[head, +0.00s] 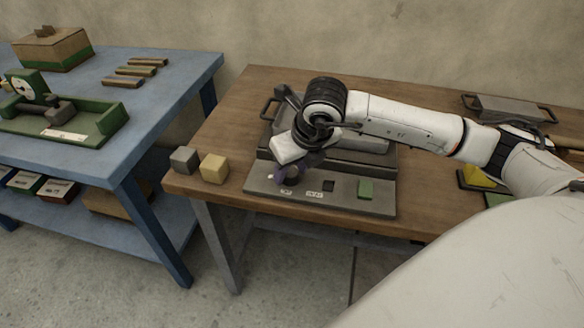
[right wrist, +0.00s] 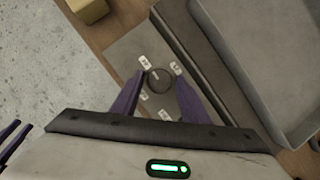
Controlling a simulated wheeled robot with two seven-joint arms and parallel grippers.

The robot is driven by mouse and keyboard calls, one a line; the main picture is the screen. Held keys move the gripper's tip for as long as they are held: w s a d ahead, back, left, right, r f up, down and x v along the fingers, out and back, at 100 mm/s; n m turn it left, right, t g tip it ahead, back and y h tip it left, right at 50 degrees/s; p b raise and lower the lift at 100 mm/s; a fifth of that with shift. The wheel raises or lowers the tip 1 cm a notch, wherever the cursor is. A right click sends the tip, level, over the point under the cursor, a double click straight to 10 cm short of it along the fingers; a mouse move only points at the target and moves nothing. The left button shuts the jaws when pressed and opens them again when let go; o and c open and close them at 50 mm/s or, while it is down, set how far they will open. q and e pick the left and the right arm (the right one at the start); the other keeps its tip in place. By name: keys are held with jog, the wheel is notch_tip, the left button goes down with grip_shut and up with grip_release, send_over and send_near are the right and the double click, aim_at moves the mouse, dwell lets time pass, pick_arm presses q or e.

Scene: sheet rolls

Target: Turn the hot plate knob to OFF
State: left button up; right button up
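The hot plate's grey front panel (head: 345,203) lies on the wooden table, with labels, a dark square and a green block on it. The round dark knob (right wrist: 159,80) shows in the right wrist view with small labels around it. I cannot read the labels or the setting. My right gripper (right wrist: 157,98) is open, its purple fingers apart on either side of the knob in that view; contact cannot be told. In the head view the right gripper (head: 288,174) is over the panel's left end and hides the knob. Purple tips at the right wrist view's left edge may be my left gripper.
A grey cube (head: 183,160) and a yellow cube (head: 214,168) sit at the wooden table's left corner. A blue bench (head: 165,85) with a green tray stands at left. A grey handled case (head: 507,108) lies at the back right.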

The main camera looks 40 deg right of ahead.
jog(key=c, duration=0.7)
